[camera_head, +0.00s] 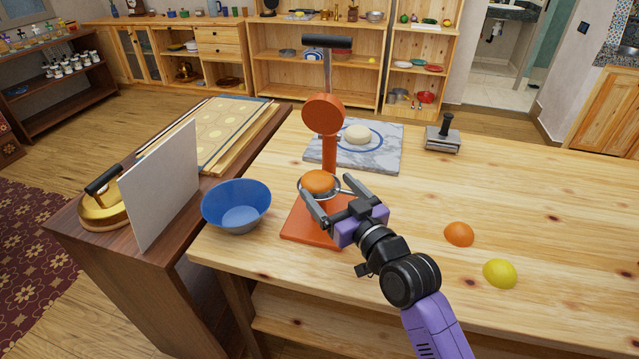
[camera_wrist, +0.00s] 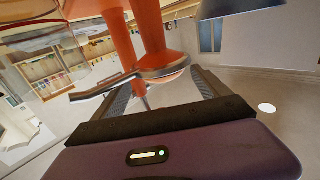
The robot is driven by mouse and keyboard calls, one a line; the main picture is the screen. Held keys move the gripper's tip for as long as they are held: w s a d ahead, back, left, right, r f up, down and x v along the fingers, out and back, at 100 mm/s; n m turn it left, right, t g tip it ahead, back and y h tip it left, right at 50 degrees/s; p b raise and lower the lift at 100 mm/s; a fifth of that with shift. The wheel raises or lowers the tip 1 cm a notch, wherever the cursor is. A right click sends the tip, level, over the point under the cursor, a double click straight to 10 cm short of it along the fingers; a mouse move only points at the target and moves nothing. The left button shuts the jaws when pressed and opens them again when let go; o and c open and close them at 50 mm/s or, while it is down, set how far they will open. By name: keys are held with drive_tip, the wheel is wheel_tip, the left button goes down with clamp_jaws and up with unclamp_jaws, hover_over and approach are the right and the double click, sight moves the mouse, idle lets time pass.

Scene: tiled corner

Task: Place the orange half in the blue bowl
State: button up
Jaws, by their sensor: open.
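An orange half (camera_head: 319,181) sits in the metal ring cup of the orange citrus press (camera_head: 323,115). A second orange half (camera_head: 459,234), domed side up, lies on the table to the right. The blue bowl (camera_head: 236,206) stands empty at the table's left edge, left of the press. My gripper (camera_head: 325,187) is open, with one finger on either side of the cup and the orange half. In the wrist view, the press's ring cup (camera_wrist: 165,69) shows between the fingers; the fruit in it is mostly hidden. I cannot tell whether the fingers touch it.
A yellow lemon half (camera_head: 500,273) lies right of the second orange half. Behind the press, a marble board (camera_head: 385,158) holds a pale dough round (camera_head: 357,134). A grey press (camera_head: 443,137) stands farther right. A white panel (camera_head: 163,185) stands left of the bowl.

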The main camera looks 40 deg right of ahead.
drive_tip(key=s+a, duration=0.1)
drive_tip(key=s, duration=0.6)
drive_tip(key=shift+a+b, duration=0.15)
drive_tip(key=shift+b, duration=0.25)
drive_tip(key=shift+s+f, duration=0.1)
drive_tip(key=shift+s, duration=0.1)
